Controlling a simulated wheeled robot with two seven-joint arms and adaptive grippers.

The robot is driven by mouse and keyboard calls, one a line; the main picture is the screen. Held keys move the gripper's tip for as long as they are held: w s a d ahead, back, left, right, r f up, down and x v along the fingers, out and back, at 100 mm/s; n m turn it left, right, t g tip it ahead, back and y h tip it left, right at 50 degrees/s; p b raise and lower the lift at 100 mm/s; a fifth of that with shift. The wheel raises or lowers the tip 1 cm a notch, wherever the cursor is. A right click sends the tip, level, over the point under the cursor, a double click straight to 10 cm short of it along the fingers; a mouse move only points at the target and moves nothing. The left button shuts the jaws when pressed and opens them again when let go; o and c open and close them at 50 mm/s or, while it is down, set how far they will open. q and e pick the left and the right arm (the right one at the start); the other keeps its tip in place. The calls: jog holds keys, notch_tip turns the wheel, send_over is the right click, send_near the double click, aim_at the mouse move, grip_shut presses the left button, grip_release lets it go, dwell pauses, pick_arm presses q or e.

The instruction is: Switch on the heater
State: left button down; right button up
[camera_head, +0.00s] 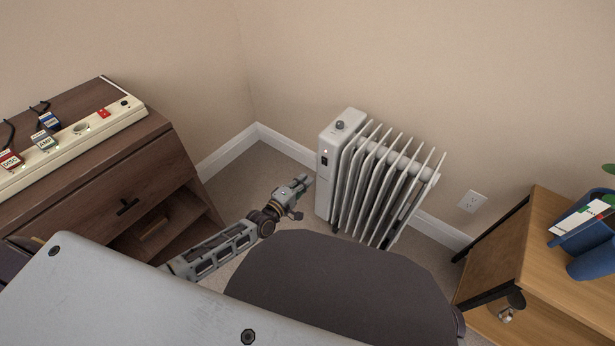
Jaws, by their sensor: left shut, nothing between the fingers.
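A white-grey finned radiator heater (381,175) stands on the floor in front of the back wall, right of the room corner. My left gripper (305,181) is shut and empty, just left of the heater's front panel and a little below the switch. Whether its tips touch the panel I cannot tell. My right gripper is not in view.
A dark wooden cabinet (140,165) on the left bears a white power strip (97,122) with several labelled plugs. A wooden side table (562,245) with blue containers stands on the right. A wall outlet (471,201) is behind the heater. Parts of my body cover the bottom.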

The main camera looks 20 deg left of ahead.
pick_arm(q)
jog(key=p+v, duration=0.1)
jog(key=v, duration=0.5)
jog(key=shift+s+f+p, duration=0.25)
jog(key=shift+f+p, duration=0.05)
jog(key=shift+f, duration=0.25)
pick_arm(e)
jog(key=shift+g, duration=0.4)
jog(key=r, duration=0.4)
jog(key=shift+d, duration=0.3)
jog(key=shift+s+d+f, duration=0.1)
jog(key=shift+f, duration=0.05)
